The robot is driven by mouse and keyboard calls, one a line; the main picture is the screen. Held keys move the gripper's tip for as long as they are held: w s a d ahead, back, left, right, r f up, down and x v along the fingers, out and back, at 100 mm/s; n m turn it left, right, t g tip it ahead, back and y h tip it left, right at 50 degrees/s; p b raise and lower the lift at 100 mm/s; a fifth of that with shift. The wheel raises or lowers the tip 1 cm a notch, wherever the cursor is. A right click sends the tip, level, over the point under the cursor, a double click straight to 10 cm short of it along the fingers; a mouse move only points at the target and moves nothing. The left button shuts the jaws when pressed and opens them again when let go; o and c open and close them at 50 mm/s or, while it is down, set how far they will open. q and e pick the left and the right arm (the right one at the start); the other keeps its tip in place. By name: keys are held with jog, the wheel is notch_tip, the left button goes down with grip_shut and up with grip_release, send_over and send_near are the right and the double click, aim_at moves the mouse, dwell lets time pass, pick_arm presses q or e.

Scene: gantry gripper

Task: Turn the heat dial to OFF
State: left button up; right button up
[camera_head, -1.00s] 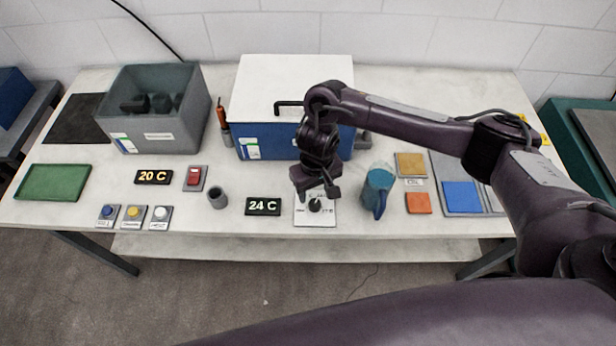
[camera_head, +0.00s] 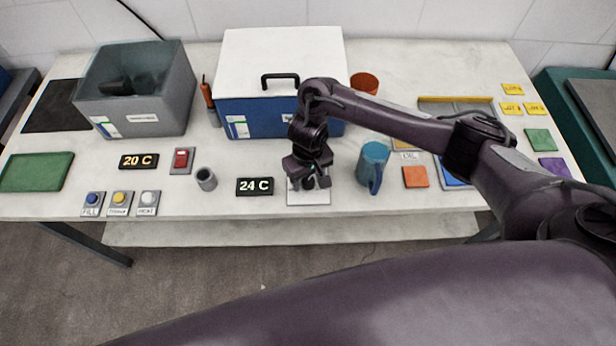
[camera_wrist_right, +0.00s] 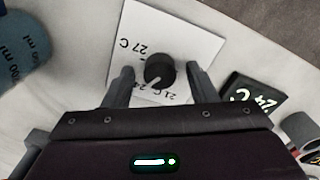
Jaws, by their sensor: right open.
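The heat dial is a black round knob (camera_wrist_right: 159,69) with a white pointer line, on a white plate (camera_wrist_right: 187,35) marked 27 C, 24 and 21 C. In the right wrist view the pointer aims at the lower left, toward the 24 mark. No OFF mark is readable. In the head view the plate (camera_head: 309,198) lies near the table's front edge, and my gripper mostly hides the knob. My right gripper (camera_head: 310,180) is open over the dial. In the wrist view its two fingers (camera_wrist_right: 160,85) stand either side of the knob with gaps. My left gripper is out of view.
A black display (camera_head: 255,186) reading 24 C lies left of the dial, with a grey cup (camera_head: 206,179) beyond it. A blue jug (camera_head: 372,165) stands close on the right. A blue box with a white lid (camera_head: 283,60) stands behind.

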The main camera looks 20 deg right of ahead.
jog(key=c, duration=1)
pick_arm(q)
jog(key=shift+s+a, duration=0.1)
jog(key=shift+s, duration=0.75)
pick_arm(e)
jog(key=shift+o, duration=0.2)
